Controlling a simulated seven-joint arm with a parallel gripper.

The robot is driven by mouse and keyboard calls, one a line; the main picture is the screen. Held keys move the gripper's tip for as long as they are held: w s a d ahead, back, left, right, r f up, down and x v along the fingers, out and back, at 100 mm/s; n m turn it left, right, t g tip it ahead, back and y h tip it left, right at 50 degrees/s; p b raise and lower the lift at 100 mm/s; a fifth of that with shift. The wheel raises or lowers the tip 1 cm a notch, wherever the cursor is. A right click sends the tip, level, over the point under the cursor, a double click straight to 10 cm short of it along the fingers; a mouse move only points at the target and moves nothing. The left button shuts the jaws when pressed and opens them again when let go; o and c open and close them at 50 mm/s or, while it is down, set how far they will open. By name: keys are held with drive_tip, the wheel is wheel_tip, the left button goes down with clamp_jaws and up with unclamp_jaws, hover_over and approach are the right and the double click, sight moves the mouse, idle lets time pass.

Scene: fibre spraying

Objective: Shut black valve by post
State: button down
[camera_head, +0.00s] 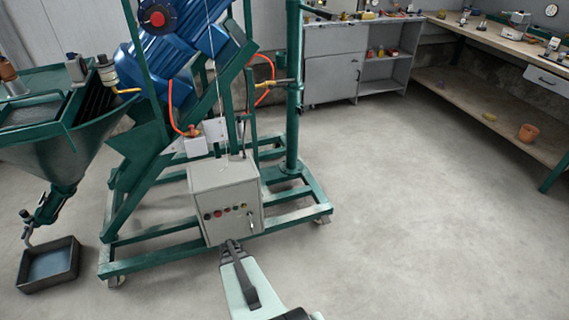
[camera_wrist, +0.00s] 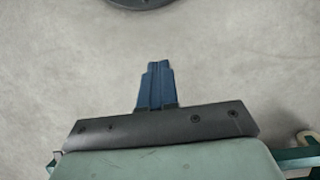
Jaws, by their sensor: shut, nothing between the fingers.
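My gripper (camera_head: 232,243) is shut and empty, in front of the grey control box in the head view. In the wrist view its fingers (camera_wrist: 157,66) are together over bare floor, with nothing between them. The green post (camera_head: 293,95) stands behind and right of the control box. A brass-coloured fitting (camera_head: 281,81) with an orange hose is at the post's left side. A dark piece (camera_head: 318,11) sticks out by the post at the top edge. I cannot tell for sure which part is the black valve, or its handle position. My gripper is well apart from the post.
The control box (camera_head: 226,198) with buttons is mounted on the green frame (camera_head: 168,228). A blue motor (camera_head: 190,45) is above, a hopper (camera_head: 50,150) and black tray (camera_head: 48,264) at left. The workbench (camera_head: 500,45) is at right. Floor at right is clear.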

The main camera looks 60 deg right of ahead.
drive_tip(key=w+d+r+n+t+h, duration=0.15)
drive_tip(key=d+h, duration=0.25)
drive_tip(key=d, duration=1.7)
drive_tip(key=d+r+t+h, duration=0.2)
drive_tip(key=d+r+h, duration=0.15)
drive_tip(key=d, duration=1.85)
drive_tip(key=d+r+n+t+h, duration=0.15)
drive_tip(key=d+h, duration=0.35)
drive_tip(key=d, duration=1.6)
drive_tip(key=w+d+r+n+t+h, duration=0.6)
drive_tip(key=w+d+r+n+h, duration=0.15)
drive_tip(key=d+r+n, duration=0.35)
drive_tip(key=w+a+r+n+t+h, duration=0.1)
drive_tip(key=a+r+n+t, duration=0.2)
drive_tip(key=n, duration=0.7)
drive_tip(key=w+a+r+n+t, duration=0.1)
drive_tip(key=a+r+n+t, duration=0.2)
drive_tip(key=r+n+t, duration=0.5)
drive_tip(key=shift+r+n+h, duration=0.4)
drive_tip(key=shift+r+n, duration=1.4)
drive_tip(key=shift+r, duration=0.15)
drive_tip(key=shift+w, duration=0.1)
